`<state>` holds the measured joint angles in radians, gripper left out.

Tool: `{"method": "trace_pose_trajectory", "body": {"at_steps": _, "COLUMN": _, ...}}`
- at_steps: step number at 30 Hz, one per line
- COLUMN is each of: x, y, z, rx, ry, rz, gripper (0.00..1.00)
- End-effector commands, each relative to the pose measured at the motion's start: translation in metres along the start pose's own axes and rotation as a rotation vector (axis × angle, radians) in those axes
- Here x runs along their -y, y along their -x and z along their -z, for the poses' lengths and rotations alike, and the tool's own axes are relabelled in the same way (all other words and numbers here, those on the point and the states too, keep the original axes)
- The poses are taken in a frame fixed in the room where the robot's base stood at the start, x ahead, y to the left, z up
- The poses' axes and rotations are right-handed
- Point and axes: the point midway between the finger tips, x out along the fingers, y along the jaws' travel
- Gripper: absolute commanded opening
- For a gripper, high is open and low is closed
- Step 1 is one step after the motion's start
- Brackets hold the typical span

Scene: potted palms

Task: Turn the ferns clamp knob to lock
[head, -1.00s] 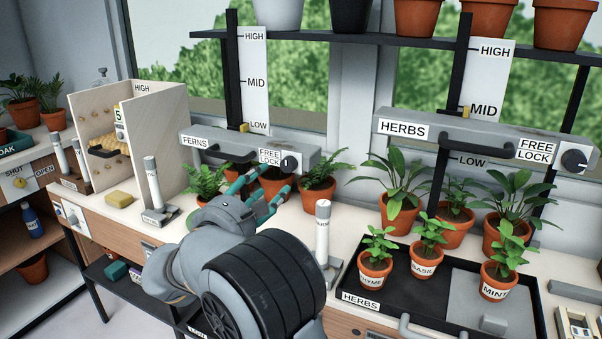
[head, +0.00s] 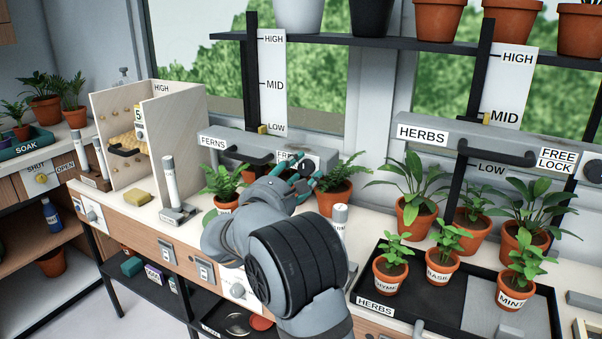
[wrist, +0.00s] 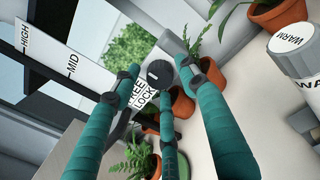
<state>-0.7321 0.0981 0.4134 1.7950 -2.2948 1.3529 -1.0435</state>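The grey ferns bar (head: 225,141) hangs at the low end of its scale, with a FERNS label. Its FREE/LOCK label and knob are mostly hidden behind my gripper (head: 298,178) in the head view. In the wrist view the dark round clamp knob (wrist: 160,73) sits beside the FREE/LOCK label (wrist: 140,98). My gripper's teal fingers (wrist: 164,86) are spread open, and the knob appears between their tips. I see no finger closed on it, and contact cannot be told. The knob's pointer setting is too small to read surely.
Potted ferns (head: 224,182) stand below the bar, close to my fingers. A white WARM cylinder (wrist: 294,48) stands nearby. The herbs bar (head: 480,140) and the black herbs tray (head: 430,313) are at the right. A wooden box (head: 180,125) stands at the left.

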Motion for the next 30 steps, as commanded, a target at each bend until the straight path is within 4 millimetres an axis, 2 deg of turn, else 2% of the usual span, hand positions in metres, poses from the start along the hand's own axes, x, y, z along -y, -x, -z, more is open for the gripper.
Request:
{"method": "trace_pose_trajectory", "body": {"at_steps": 20, "x": 0.0001, "y": 0.0004, "z": 0.0003, "rx": -0.001, "ry": 0.0, "rz": 0.0, "gripper": 0.02}}
{"method": "trace_pose_trajectory", "body": {"at_steps": 30, "x": 0.0011, "y": 0.0003, "z": 0.0042, "rx": 0.002, "ry": -0.055, "rz": 0.0, "gripper": 0.02}}
